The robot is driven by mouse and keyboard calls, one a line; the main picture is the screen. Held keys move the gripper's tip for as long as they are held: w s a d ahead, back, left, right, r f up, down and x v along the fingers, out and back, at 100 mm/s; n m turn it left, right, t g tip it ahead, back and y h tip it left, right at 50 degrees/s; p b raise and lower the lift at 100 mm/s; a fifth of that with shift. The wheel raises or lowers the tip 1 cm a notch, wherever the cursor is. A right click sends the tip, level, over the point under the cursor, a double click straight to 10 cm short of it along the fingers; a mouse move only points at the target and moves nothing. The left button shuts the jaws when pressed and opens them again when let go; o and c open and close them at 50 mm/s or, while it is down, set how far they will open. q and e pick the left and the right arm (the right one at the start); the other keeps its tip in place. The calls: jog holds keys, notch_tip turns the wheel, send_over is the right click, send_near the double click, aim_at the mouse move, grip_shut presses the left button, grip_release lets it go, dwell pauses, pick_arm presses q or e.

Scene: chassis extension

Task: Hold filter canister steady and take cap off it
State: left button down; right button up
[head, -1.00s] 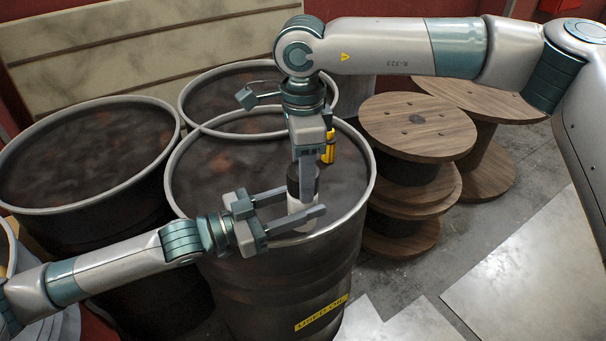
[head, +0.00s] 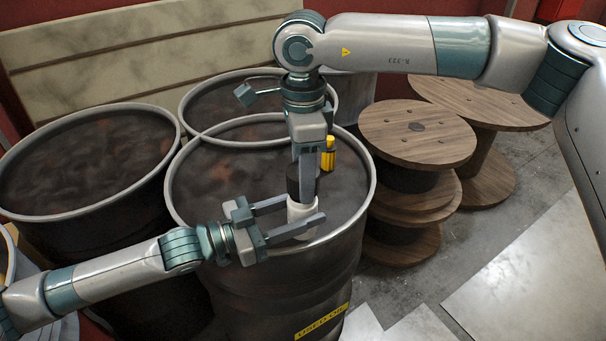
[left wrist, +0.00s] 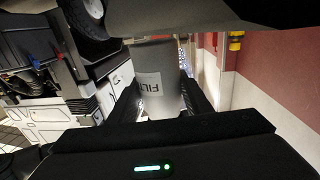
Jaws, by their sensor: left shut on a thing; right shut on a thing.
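The filter canister (head: 302,211) is a small white upright cylinder above the near rim of the front drum. The dark cap (head: 293,187) sits at the canister's top with no gap that I can see. My right gripper (head: 308,178) points straight down from above, shut on the cap. Its fingers partly hide the cap.
The front drum (head: 368,205) of dark liquid lies under both grippers, with another drum (head: 178,150) at left and one behind. A yellow object (head: 328,155) stands beside my right gripper.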

jog(key=shift+r, duration=2.05)
